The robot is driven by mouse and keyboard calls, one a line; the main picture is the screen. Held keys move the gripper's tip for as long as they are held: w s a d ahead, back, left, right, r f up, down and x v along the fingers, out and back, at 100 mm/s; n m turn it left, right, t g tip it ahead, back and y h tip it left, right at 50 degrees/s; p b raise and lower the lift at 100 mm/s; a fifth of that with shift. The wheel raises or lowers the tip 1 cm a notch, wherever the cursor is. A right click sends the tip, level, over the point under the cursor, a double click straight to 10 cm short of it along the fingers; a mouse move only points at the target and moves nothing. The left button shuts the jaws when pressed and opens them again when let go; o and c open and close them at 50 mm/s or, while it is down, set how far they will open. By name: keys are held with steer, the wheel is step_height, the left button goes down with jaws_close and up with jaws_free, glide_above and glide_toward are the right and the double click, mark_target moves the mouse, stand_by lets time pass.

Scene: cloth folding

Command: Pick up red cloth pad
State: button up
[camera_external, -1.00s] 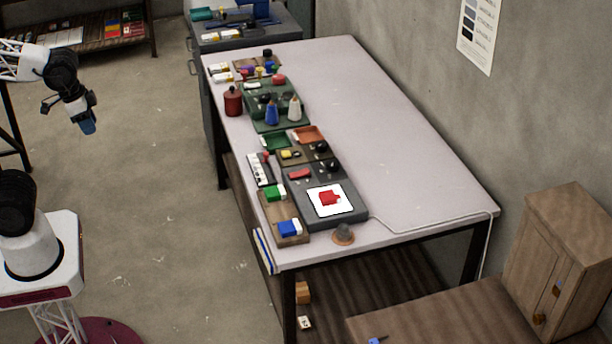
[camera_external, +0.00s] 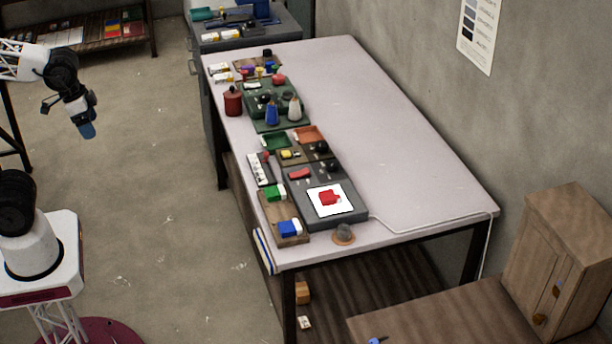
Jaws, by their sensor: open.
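A small red cloth pad (camera_external: 329,198) lies on a white square (camera_external: 318,209) on a dark grey flat unit (camera_external: 349,216) near the front of the white table. Its outline is uneven. A smaller red piece (camera_external: 300,174) lies further back on the same grey unit; I cannot tell what it is. My gripper (camera_external: 87,130) hangs over the floor at the left, well apart from the table and the pad. It is open, and I see nothing held in it. Its fingertips are small and partly unclear.
On the table (camera_external: 390,130), a green block (camera_external: 273,194) and a blue block (camera_external: 289,229) sit on a wooden tray left of the grey unit. Bottles (camera_external: 272,113) and a red canister (camera_external: 233,103) stand further back. The right half is clear except for a cable. A wooden cabinet (camera_external: 560,250) stands at right.

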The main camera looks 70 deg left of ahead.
steer(key=w+d+r, duration=0.2)
steer(key=w+r, duration=0.1)
steer(key=w, duration=1.4)
steer(key=g, duration=0.3)
glide_above(330, 195)
steer(key=f, duration=2.5)
steer(key=shift+s+a+f, duration=0.15)
steer(key=shift+s+f, duration=0.1)
steer(key=shift+s, duration=0.05)
steer(key=shift+w+f, duration=0.25)
steer(key=shift+f, duration=0.15)
steer(key=shift+f, duration=1.3)
